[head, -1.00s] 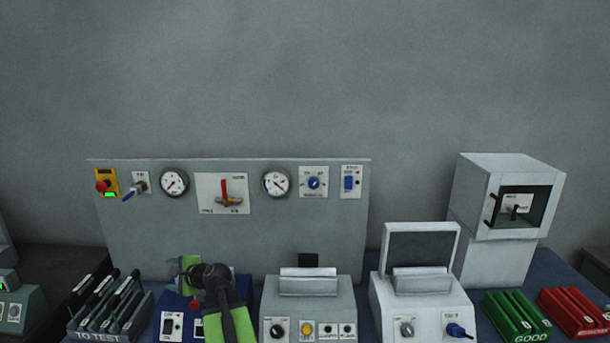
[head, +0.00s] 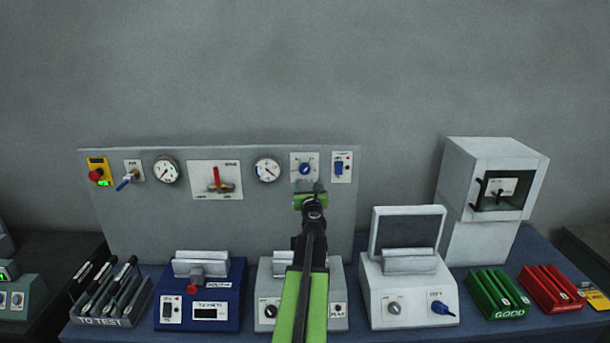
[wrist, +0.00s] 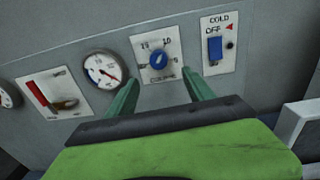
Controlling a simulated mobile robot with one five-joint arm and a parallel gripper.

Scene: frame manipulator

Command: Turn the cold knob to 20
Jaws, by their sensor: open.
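The blue round knob (head: 304,169) sits on a white plate on the upright grey panel, left of the switch marked COLD. It also shows in the wrist view (wrist: 158,60), with small marks around it that are too blurred to read surely. The knob's setting cannot be told. My gripper (head: 311,194) is just below the knob plate in the head view. In the wrist view its two green fingers (wrist: 161,84) are spread apart and empty, with their tips below the knob, left and right of it. No contact with the knob shows.
The COLD switch (wrist: 215,48) with a blue rocker is right of the knob. A round gauge (head: 267,169) and a plate with a red lever (head: 215,180) are to its left. Bench instruments stand below, including a white unit with a raised lid (head: 408,232).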

